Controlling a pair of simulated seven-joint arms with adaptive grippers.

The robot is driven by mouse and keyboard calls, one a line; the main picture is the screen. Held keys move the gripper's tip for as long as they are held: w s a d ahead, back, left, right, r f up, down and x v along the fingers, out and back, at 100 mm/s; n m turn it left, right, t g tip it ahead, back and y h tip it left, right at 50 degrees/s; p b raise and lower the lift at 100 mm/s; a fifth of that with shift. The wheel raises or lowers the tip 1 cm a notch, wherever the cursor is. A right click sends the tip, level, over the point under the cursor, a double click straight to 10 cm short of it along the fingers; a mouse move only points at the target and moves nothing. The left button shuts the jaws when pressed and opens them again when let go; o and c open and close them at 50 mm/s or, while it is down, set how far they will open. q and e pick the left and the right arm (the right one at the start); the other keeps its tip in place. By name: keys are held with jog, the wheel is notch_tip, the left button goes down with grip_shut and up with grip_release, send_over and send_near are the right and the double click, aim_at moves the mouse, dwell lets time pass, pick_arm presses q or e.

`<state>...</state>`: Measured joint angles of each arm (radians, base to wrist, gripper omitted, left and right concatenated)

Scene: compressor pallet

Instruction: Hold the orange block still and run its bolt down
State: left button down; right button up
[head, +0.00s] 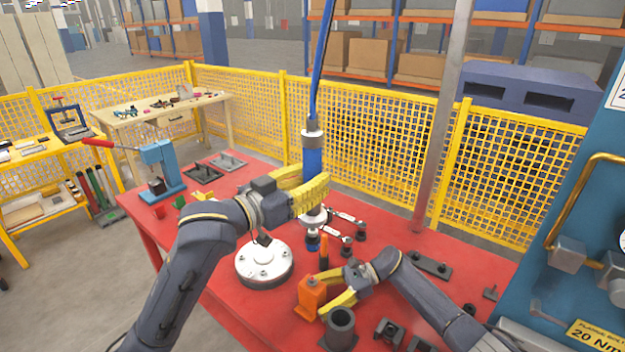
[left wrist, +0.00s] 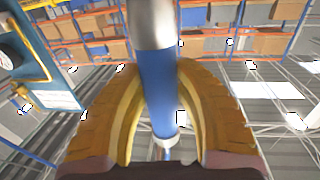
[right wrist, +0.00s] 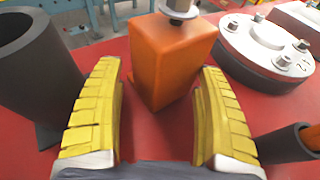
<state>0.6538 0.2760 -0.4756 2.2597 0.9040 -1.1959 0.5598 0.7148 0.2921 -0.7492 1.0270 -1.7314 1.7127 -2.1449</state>
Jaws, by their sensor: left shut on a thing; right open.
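The orange block (head: 311,299) stands upright on the red table, with its bolt (right wrist: 178,8) at the top. My right gripper (head: 330,291) is open at the block, low over the table. In the right wrist view the block (right wrist: 170,62) sits between and just beyond the spread yellow fingertips (right wrist: 160,75), with a gap visible at the left finger. My left gripper (head: 314,190) is shut on the blue hanging driver (head: 312,160), which also fills the middle of the left wrist view (left wrist: 162,85). The driver's lower end hangs behind the block, away from the bolt.
A white round flange with bolts (head: 264,262) lies left of the block. A dark hollow cylinder (head: 340,326) stands close in front of it. A dark holder with an orange-handled tool (head: 323,252) stands behind. Wrenches (head: 335,232) lie farther back. A yellow mesh fence (head: 360,135) encloses the table's far side.

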aim_at(303, 215)
jog(key=shift+s+a+f, duration=0.2)
jog(key=shift+a, duration=0.4)
pick_arm(q)
jog(key=shift+r, duration=0.1)
pick_arm(e)
jog(key=c, duration=1.4)
dwell(0.4)
pick_arm(q)
jog(key=shift+s+a+f, duration=0.15)
jog(key=shift+a+f, duration=0.2)
jog(key=shift+f, duration=0.65)
jog(key=shift+s+a+f, duration=0.1)
jog(key=shift+a+f, duration=0.3)
jog(key=shift+f, duration=0.55)
jog(key=shift+s+a+f, duration=0.15)
jog(key=shift+a+f, duration=0.2)
jog(key=shift+f, duration=0.65)
pick_arm(e)
jog(key=shift+f, duration=0.1)
pick_arm(q)
jog(key=shift+f, duration=0.15)
pick_arm(e)
jog(key=shift+c, duration=0.2)
